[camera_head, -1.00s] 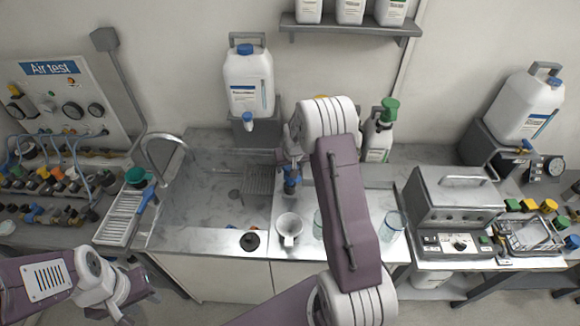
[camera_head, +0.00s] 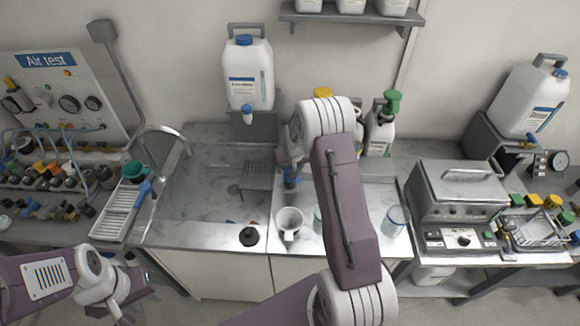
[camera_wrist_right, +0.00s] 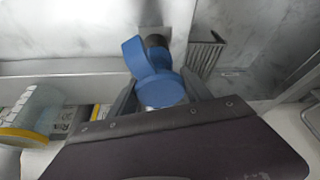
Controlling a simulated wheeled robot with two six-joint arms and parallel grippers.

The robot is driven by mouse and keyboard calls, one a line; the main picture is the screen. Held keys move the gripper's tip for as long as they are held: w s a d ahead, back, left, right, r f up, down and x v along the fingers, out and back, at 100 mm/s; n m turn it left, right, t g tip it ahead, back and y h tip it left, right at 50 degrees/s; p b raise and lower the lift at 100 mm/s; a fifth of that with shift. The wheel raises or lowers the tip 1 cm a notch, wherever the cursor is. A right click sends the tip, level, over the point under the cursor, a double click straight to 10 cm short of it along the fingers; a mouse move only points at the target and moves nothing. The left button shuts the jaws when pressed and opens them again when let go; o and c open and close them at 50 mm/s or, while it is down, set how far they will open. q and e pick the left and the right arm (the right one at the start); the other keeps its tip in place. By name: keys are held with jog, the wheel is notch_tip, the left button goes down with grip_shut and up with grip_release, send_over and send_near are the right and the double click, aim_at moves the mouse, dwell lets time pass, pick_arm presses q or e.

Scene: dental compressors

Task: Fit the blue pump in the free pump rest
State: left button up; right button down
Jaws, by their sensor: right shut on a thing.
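My right gripper (camera_head: 290,170) is shut on the blue pump (camera_head: 291,180), above the counter just right of the sink. The right wrist view shows the blue pump (camera_wrist_right: 155,75) between the two fingers, with a rounded blue body and a dark end pointing away. Part of it is hidden by the gripper. My left gripper (camera_head: 143,292) hangs low at the left, in front of the counter and apart from everything; its jaw opening is not clear. I cannot make out which place is the free pump rest.
The sink (camera_head: 205,190) has a ribbed grate (camera_head: 258,176). A white mug (camera_head: 289,222) and glasses (camera_head: 396,220) stand in front of the pump. A steel box (camera_head: 460,190) and caddy (camera_head: 537,232) are right; the air test panel (camera_head: 60,88) is left.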

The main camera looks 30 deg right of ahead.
jog(key=shift+f, duration=0.2)
jog(key=shift+c, duration=2)
grip_release()
jog(key=d+b+v, duration=0.1)
jog(key=v, duration=0.8)
jog(key=shift+a, duration=0.5)
